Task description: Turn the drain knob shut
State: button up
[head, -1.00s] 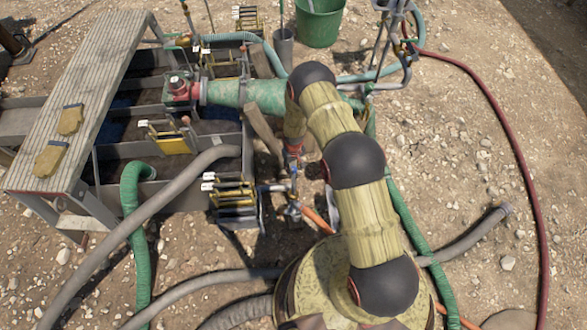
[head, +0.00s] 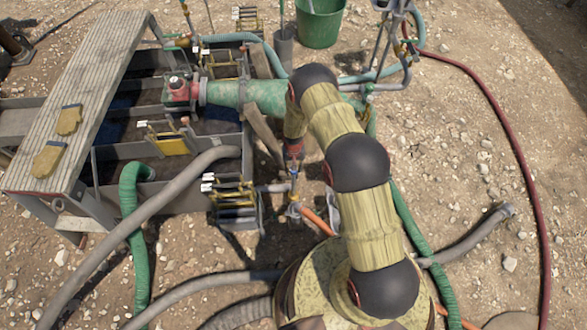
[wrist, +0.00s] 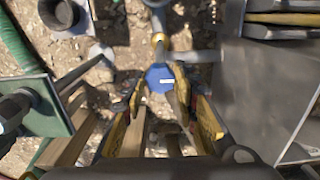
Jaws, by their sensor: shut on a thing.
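The drain knob (wrist: 159,79) is a blue, many-sided cap with a white mark. In the wrist view it sits between the fingertips of my gripper (wrist: 160,84), which is shut on it. A brass fitting and a grey pipe (wrist: 177,56) show just beyond the knob. In the head view my gripper (head: 294,172) points down at the pipework beside the tank (head: 115,150); the knob itself cannot be made out there.
A plank walkway (head: 90,90) with two gloves (head: 58,140) spans the tank. Grey and green hoses (head: 133,225) lie around the tank and my base. A green bucket (head: 320,22) stands at the back. Stony ground at the right is mostly clear.

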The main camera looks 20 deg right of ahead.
jog(key=o, duration=1.2)
jog(key=shift+c, duration=0.2)
jog(key=shift+r, duration=0.1)
notch_tip(320, 180, up, 12)
dwell(0.3)
